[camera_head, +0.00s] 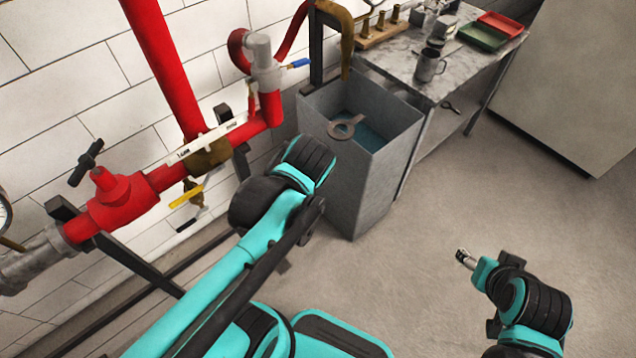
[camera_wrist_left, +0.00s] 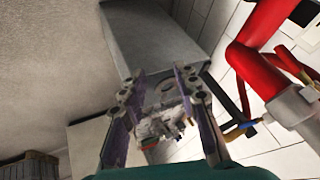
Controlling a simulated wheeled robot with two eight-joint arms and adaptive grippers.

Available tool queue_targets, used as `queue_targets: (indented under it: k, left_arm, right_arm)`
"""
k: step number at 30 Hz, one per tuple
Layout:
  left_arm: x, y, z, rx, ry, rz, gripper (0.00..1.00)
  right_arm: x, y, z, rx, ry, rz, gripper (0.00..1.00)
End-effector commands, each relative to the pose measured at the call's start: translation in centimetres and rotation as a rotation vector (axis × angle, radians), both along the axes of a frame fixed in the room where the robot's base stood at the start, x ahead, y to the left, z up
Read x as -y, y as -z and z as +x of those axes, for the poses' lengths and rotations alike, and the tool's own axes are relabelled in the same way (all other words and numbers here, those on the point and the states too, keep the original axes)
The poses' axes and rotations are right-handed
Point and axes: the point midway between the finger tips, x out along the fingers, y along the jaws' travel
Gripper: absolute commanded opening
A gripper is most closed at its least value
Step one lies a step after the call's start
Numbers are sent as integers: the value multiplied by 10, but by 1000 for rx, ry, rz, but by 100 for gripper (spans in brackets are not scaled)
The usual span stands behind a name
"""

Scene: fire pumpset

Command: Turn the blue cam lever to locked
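The blue cam lever (camera_head: 299,64) sticks out to the right from the grey coupling (camera_head: 264,62) on the red pipe, in the head view. In the left wrist view the blue lever (camera_wrist_left: 240,131) shows beside the grey coupling (camera_wrist_left: 296,106), to the right of my fingers.
A grey open tank (camera_head: 365,175) with a ring-shaped tool (camera_head: 346,127) on it stands below the coupling. A bench (camera_head: 455,75) with a metal mug (camera_head: 430,65) and trays is behind it. A yellow-handled valve (camera_head: 187,195) hangs under the red pipe (camera_head: 163,65). The floor at right is clear.

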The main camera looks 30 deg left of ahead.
Motion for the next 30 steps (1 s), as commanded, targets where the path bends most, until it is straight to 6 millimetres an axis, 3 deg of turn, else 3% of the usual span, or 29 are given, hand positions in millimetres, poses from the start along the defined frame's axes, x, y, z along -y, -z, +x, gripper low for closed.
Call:
queue_targets:
  k: [9, 21, 24, 25, 30]
  left_arm:
    - [31, 11, -30, 43, -10, -191, 31]
    - [36, 12, -34, 51, -13, -224, 31]
    - [36, 12, -34, 51, -12, -224, 5]
    - [36, 12, -34, 51, -12, -224, 0]
    - [33, -1, -30, 37, -10, -219, 0]
  right_arm:
    - [0, -2, 0, 0, 0, 0, 60]
    - [0, -2, 0, 0, 0, 0, 60]
    - [0, -2, 0, 0, 0, 0, 60]
    - [0, -2, 0, 0, 0, 0, 60]
    - [0, -12, 0, 0, 0, 0, 60]
